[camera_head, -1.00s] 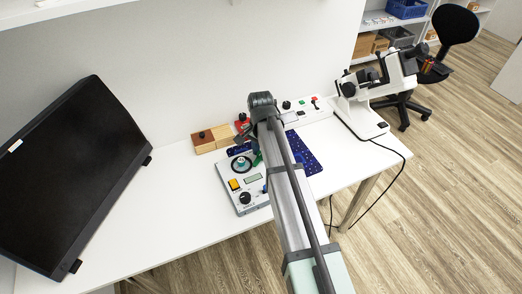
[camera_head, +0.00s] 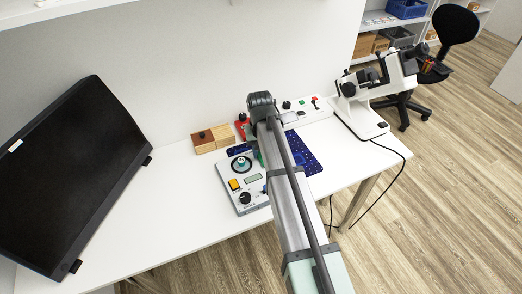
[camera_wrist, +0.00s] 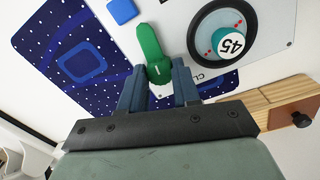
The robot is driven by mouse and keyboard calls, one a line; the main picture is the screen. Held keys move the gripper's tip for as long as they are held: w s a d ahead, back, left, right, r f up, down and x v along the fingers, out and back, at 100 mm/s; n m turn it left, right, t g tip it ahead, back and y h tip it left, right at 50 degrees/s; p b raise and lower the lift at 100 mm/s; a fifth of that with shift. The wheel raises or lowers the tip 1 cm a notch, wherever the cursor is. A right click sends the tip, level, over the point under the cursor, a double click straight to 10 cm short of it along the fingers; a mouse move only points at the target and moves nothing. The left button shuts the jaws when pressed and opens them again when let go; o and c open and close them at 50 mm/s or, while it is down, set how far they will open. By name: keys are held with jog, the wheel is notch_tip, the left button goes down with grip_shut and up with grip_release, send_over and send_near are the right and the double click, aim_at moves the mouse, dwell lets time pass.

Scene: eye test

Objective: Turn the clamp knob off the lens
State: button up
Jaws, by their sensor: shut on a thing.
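The green clamp knob (camera_wrist: 150,42) is a lever-like handle on a pale panel in the wrist view. My gripper (camera_wrist: 158,76) has its blue fingers shut on the knob's wide end, one on each side. The handle's narrow end points away from my gripper. Panel lettering beside the knob is partly hidden by a finger. In the head view the lens and ring (camera_head: 241,164) show on the grey device (camera_head: 225,176); my arm hides my fingers and most of the knob.
A dark blue dotted mat (camera_head: 308,160) lies right of the device. A white instrument (camera_head: 362,112) stands at the right, a black monitor (camera_head: 70,170) at the left. The table's front left (camera_head: 150,225) is clear.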

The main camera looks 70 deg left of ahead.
jog(key=shift+n, duration=0.8)
jog(key=o, duration=1.1)
jog(key=shift+c, duration=0.2)
notch_tip(320, 180, up, 14)
jog(key=shift+s, duration=0.1)
